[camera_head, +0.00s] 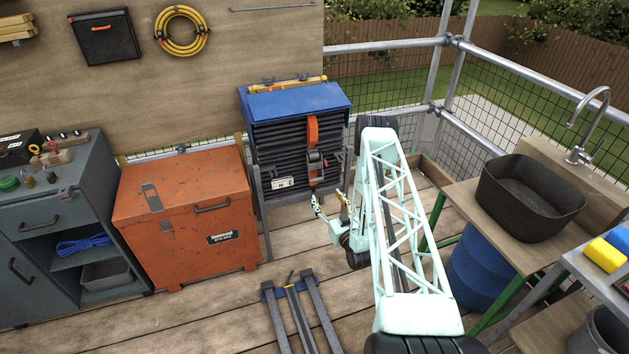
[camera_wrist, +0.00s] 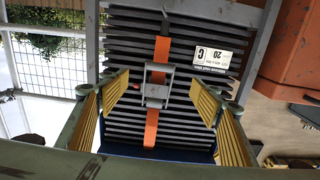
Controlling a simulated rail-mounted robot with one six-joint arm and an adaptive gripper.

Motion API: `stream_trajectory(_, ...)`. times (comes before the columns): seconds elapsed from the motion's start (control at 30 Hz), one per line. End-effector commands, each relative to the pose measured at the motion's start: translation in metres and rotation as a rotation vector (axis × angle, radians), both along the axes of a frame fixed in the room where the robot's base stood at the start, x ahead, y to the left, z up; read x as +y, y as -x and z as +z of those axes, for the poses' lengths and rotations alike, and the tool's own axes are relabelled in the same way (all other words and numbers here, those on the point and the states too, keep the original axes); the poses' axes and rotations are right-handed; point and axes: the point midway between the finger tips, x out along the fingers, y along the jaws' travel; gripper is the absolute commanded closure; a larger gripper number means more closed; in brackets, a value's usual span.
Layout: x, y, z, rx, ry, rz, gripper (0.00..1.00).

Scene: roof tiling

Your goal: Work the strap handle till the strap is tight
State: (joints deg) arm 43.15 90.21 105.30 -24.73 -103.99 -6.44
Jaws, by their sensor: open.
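An orange strap (camera_head: 312,130) runs down the front of a stack of dark tiles (camera_head: 277,145) with a blue cover (camera_head: 295,100) over its top. A grey metal ratchet handle (camera_head: 316,162) sits on the strap. In the wrist view the ratchet handle (camera_wrist: 157,86) lies on the orange strap (camera_wrist: 152,128), between my fingers and beyond them. My gripper (camera_head: 331,205) is in front of the stack, low and right of the handle. In the wrist view my gripper (camera_wrist: 160,100) is open, with yellow ribbed pads wide apart and nothing between them. Whether the handle is raised or flat is unclear.
An orange chest (camera_head: 185,215) stands left of the stack. A dark rail frame (camera_head: 300,305) lies on the plank floor in front. A bench with a black basin (camera_head: 530,198) and a blue barrel (camera_head: 485,265) are to the right. Mesh railing (camera_head: 385,85) stands behind.

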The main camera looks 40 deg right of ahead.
Motion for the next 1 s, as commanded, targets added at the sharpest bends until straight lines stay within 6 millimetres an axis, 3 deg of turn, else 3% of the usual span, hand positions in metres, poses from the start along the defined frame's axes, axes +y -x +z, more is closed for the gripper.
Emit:
stream_trajectory(0.57,-0.001,-0.003,-0.001,-0.003,0.001,0.0,0.42)
stream_trajectory(1.0,-0.014,-0.04,-0.001,-0.003,0.002,0.0,0.42)
